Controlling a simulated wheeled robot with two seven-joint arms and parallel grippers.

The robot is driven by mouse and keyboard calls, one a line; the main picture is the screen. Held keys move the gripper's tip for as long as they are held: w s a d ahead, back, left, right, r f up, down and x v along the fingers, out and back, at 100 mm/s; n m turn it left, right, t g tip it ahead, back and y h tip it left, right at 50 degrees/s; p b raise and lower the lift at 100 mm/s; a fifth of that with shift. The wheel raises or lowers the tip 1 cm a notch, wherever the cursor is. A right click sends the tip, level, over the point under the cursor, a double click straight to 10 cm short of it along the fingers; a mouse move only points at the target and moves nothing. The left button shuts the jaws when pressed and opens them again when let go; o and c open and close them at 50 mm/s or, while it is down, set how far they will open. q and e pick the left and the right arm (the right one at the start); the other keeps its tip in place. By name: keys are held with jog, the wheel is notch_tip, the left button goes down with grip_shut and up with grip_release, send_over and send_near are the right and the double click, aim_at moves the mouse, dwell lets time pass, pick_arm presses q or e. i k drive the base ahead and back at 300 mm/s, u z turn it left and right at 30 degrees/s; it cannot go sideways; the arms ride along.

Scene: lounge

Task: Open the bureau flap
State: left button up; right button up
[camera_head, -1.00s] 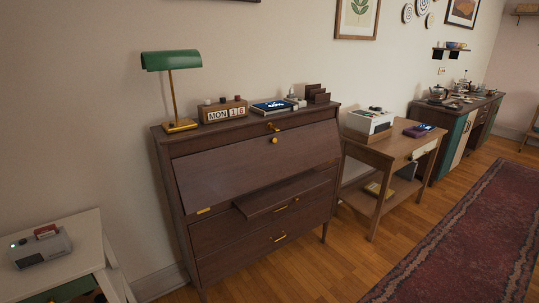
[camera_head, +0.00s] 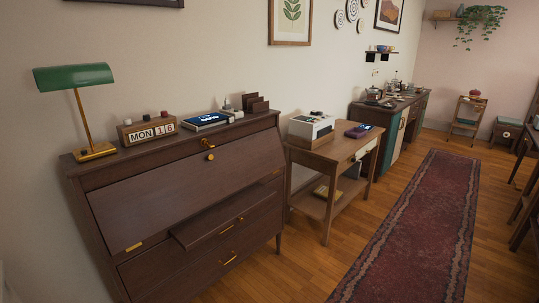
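The dark wood bureau (camera_head: 96,171) stands against the wall at the left in the head view. Its slanted flap (camera_head: 187,188) is closed, with a round brass knob (camera_head: 211,157) near its top edge and a brass hinge (camera_head: 134,246) at its lower left. A brass handle (camera_head: 208,142) sits just above the knob on the top drawer front. A board (camera_head: 208,229) juts out below the flap. Neither of my grippers is in view.
A green lamp (camera_head: 74,76), a calendar block (camera_head: 148,130) and a letter rack (camera_head: 256,103) stand on the bureau top. A side table (camera_head: 337,151) with a white device (camera_head: 311,130) stands to its right. The floor (camera_head: 283,275) before the bureau is clear, beside a red rug (camera_head: 418,225).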

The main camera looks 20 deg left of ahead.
aim_at(127, 212)
jog(key=z, duration=0.3)
jog(key=i, duration=1.25)
jog(key=u, duration=0.75)
